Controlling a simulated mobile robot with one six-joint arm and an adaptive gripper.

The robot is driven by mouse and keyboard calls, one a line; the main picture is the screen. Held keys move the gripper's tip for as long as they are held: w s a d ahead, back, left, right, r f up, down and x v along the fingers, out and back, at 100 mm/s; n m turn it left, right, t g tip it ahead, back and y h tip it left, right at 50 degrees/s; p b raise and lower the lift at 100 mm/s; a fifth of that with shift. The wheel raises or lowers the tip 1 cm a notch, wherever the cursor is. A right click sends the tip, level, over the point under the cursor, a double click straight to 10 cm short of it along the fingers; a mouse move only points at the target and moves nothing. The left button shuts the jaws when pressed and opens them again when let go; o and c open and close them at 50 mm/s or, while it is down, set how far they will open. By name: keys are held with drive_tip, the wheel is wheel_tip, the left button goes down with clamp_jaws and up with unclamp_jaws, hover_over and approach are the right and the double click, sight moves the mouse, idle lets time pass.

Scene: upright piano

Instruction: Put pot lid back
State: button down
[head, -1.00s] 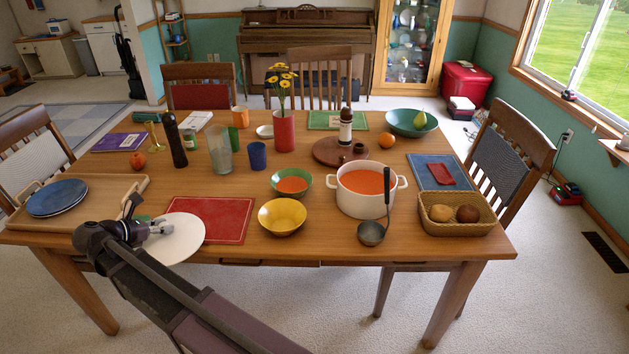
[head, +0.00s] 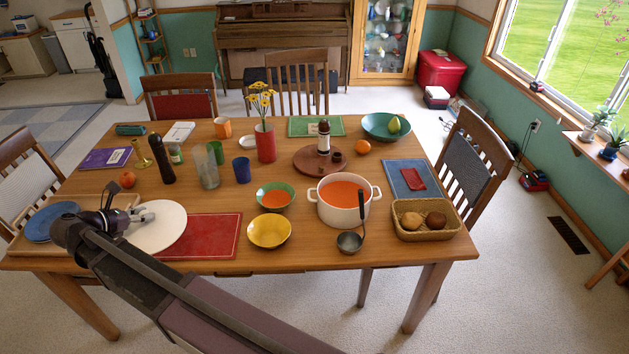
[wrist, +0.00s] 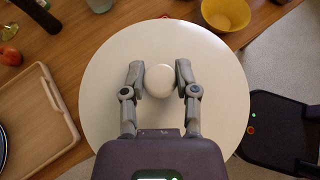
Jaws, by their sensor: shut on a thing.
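The white round pot lid (head: 160,228) is at the front left of the table in the head view, held over the left part of the red placemat. It fills the middle of the wrist view (wrist: 165,130). My gripper (wrist: 160,80) is shut on the lid's round white knob (wrist: 159,79), one finger on each side. In the head view my gripper (head: 128,217) comes in from the left above the lid. The white pot (head: 343,212), filled with orange soup, stands uncovered to the right. A grey ladle (head: 350,242) leans at its front right.
A yellow bowl (head: 269,232) and a green bowl of soup (head: 274,196) stand between lid and pot. A bread basket (head: 426,222) is right of the pot. Tall glass (head: 207,170), dark mill (head: 161,160) and red vase (head: 265,144) stand behind. A tray (wrist: 38,120) lies left.

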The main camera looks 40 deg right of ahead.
sight(143, 213)
wheel_tip(143, 213, up, 16)
drive_tip(key=p, duration=1.4)
drive_tip(key=shift+f, duration=0.15)
